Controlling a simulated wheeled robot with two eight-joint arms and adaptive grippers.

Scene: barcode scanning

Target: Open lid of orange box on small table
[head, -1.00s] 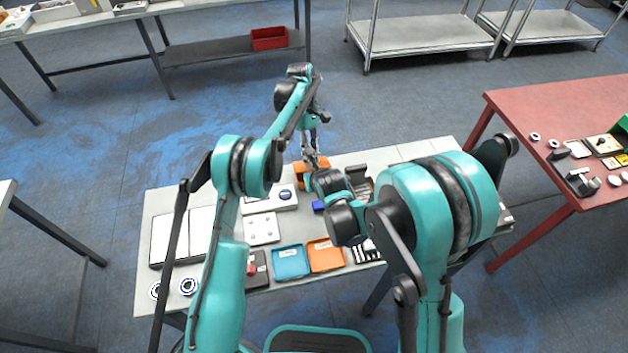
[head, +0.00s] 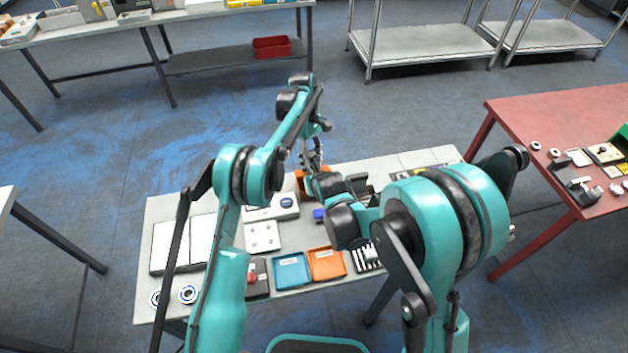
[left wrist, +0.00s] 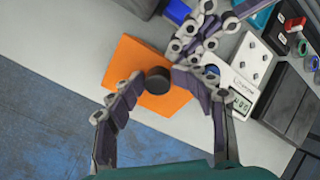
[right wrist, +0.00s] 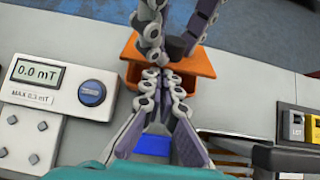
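The orange box (head: 299,180) stands at the far edge of the small table (head: 160,285), partly hidden by my arms in the head view. The left wrist view shows its flat orange lid (left wrist: 135,62) with a round black knob (left wrist: 158,80). My left gripper (left wrist: 158,78) is open, with one finger on each side of the knob. Whether the fingers touch it is unclear. The right wrist view shows the lid (right wrist: 198,68) on the box, as far as I can see. My right gripper (right wrist: 162,77) has its fingertips close together at the box's near side, with nothing clearly held.
A white meter (right wrist: 75,95) with a blue dial lies beside the box. A blue tray (head: 291,270) and an orange tray (head: 326,264) lie at the table's near edge. A red table (head: 540,110) stands to the right. Both grippers are very close together over the box.

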